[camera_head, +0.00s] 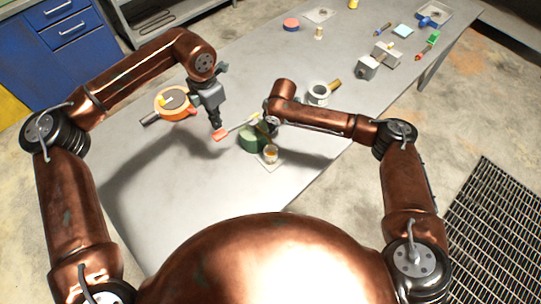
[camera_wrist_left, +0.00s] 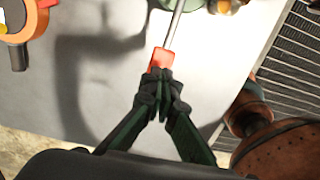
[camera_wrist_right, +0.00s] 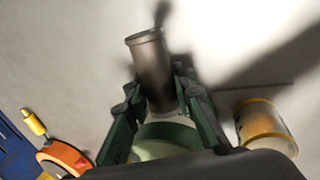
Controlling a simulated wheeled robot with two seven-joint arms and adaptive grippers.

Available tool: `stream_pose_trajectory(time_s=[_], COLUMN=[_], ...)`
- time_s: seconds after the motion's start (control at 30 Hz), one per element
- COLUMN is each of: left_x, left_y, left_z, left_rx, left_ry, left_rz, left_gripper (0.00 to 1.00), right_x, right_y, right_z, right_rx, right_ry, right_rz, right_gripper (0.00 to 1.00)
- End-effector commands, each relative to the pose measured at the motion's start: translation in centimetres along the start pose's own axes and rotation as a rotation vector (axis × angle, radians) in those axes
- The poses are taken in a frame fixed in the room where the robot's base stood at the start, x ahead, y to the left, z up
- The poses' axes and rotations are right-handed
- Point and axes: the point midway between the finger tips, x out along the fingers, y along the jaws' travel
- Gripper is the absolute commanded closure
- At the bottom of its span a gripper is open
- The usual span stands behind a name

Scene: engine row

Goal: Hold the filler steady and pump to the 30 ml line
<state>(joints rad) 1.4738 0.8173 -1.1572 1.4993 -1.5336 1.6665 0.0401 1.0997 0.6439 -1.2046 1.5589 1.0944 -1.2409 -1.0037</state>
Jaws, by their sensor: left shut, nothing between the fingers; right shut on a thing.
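The green filler (camera_head: 252,141) stands on the table, with a thin metal lever (camera_head: 238,125) ending in a red grip (camera_head: 220,134). My right gripper (camera_head: 266,121) is shut on the filler; in the right wrist view its fingers clasp the neck below a dark metal cylinder (camera_wrist_right: 151,62). My left gripper (camera_head: 216,123) is shut and empty at the red grip, which also shows just beyond its fingertips in the left wrist view (camera_wrist_left: 161,60). I cannot tell whether they touch. A clear cup (camera_head: 271,154) with amber liquid stands beside the filler; its measuring line is not readable.
An orange round tool (camera_head: 174,102) lies left of my left gripper. A white ring-shaped part (camera_head: 319,94), grey blocks (camera_head: 367,68) and small items lie farther back. The table front left of the filler is clear.

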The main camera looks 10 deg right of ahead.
Motion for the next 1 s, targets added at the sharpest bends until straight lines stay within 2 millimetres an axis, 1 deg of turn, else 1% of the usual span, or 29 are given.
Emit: stream_pose_trajectory(time_s=[0.1, 0.3, 0.53, 0.57, 0.83, 1.0], left_x=[-1.2, -2.8, -2.9, -2.9, -2.9, -2.9], left_y=[0.0, 0.0, 0.0, 0.0, 0.0, 0.0], left_z=[0.0, 0.0, 0.0, 0.0, 0.0, 0.0], left_rx=[0.0, 0.0, 0.0, 0.0, 0.0, 0.0], left_ry=[0.0, 0.0, 0.0, 0.0, 0.0, 0.0], left_rz=[0.001, 0.0, 0.0, 0.0, 0.0, -0.001], left_gripper=[1.0, 1.0, 1.0, 1.0, 1.0, 1.0], right_x=[0.0, 0.0, 0.0, 0.0, 0.0, 0.0], right_y=[0.0, 0.0, 0.0, 0.0, 0.0, 0.0], right_z=[0.0, 0.0, 0.0, 0.0, 0.0, 0.0], right_rx=[0.0, 0.0, 0.0, 0.0, 0.0, 0.0], right_ry=[0.0, 0.0, 0.0, 0.0, 0.0, 0.0], right_rz=[-0.001, -0.001, -0.001, -0.001, 0.0, 0.0], right_gripper=[1.0, 1.0, 1.0, 0.76, 0.57, 0.57])
